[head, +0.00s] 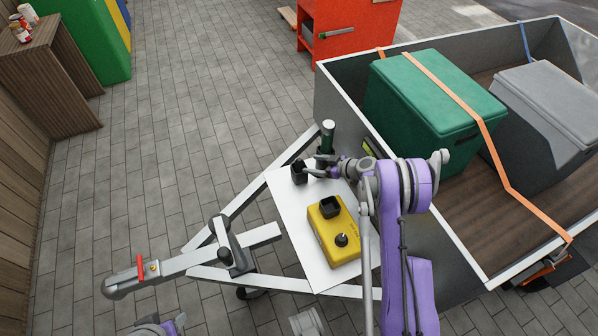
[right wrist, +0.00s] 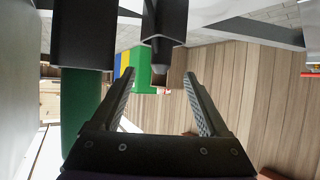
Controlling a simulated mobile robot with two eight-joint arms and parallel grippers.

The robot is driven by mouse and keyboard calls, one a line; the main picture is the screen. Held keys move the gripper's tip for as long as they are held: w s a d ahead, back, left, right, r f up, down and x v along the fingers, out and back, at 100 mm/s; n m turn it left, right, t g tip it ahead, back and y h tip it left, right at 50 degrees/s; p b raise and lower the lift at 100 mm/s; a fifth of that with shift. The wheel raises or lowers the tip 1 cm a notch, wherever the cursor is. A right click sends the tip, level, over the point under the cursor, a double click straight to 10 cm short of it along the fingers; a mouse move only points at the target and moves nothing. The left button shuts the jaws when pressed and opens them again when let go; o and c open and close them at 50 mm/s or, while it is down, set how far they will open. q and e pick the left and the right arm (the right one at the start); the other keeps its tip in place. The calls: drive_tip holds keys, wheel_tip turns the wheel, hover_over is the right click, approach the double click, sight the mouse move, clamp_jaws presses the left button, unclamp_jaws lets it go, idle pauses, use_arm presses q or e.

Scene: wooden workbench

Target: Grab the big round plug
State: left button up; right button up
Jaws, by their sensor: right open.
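A dark green round upright piece (head: 327,136) stands in a black holder at the back corner of the white plate (head: 287,200). It looks like the big round plug. In the right wrist view, which is upside down, its green body (right wrist: 82,110) hangs at the left, outside the jaws. My right gripper (head: 311,172) is open beside it, close to a second black holder (head: 299,173). That holder shows in the wrist view as a black block (right wrist: 165,20); whether it touches a finger is unclear. Part of my left arm (head: 158,327) shows at the bottom edge.
A yellow box (head: 333,232) with a black socket and knob sits on the white plate. The grey trailer drawbar (head: 180,265) runs left. The paving at left is clear.

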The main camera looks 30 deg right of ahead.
sight(299, 169)
drive_tip(key=x, duration=0.5)
drive_tip(key=shift+w+a+f+b, duration=0.15)
drive_tip(key=shift+w+a+b, duration=0.05)
drive_tip(key=shift+b, duration=0.15)
drive_tip(key=b+x, duration=0.1)
drive_tip(key=x, duration=0.4)
drive_tip(key=shift+a, duration=0.15)
drive_tip(key=shift+r, duration=0.25)
clamp_jaws()
